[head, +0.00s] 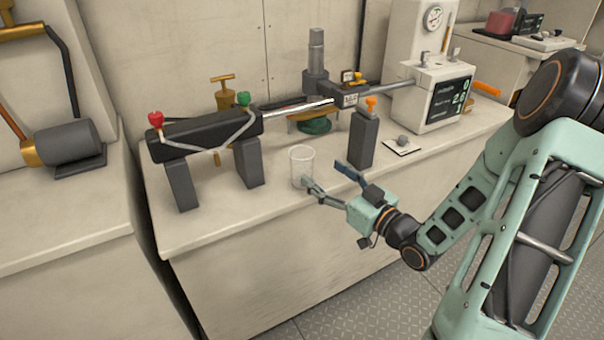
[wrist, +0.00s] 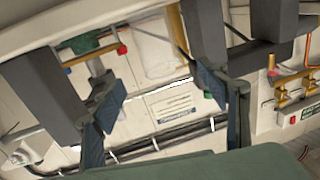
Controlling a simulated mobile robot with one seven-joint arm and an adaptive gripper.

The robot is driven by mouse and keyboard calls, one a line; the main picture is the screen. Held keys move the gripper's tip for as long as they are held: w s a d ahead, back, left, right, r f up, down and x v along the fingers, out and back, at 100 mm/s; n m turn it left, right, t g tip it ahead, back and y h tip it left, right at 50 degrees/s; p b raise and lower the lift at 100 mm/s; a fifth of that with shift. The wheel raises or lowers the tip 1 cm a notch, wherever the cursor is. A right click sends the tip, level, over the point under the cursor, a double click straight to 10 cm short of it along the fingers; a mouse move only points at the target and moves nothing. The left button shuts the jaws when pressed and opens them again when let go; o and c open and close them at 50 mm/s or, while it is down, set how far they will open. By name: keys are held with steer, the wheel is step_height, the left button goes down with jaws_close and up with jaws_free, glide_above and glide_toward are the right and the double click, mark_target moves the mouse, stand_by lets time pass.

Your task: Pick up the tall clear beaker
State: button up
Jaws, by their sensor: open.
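The tall clear beaker (head: 301,164) stands upright on the white counter in the head view, in front of the gap between the black bar fixture and the dark post. My gripper (head: 324,174) is open at its right. One fingertip overlaps the beaker's lower right edge in the picture; I cannot tell whether they touch. The other finger is to the right, clear of the beaker. In the wrist view my gripper (wrist: 163,92) has its fingers spread wide, with a faint, see-through outline of the beaker (wrist: 165,52) showing beyond and between them.
A black bar fixture (head: 205,136) on two grey legs stands left of the beaker. A dark post (head: 363,140) with an orange top stands behind my gripper. A white machine (head: 432,95) is at the back right. The counter's front strip (head: 230,212) is bare.

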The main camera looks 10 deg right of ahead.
mark_target(301, 156)
steer(key=x, duration=0.4)
steer(key=shift+w+a, duration=0.15)
steer(key=shift+w, duration=0.05)
steer(key=b+x, duration=0.1)
steer(key=x, duration=0.4)
steer(key=shift+w+a+r+b, duration=0.1)
steer(key=shift+r+b, duration=0.05)
steer(key=shift+b, duration=0.15)
steer(key=c, duration=1.3)
steer(key=shift+r, duration=0.15)
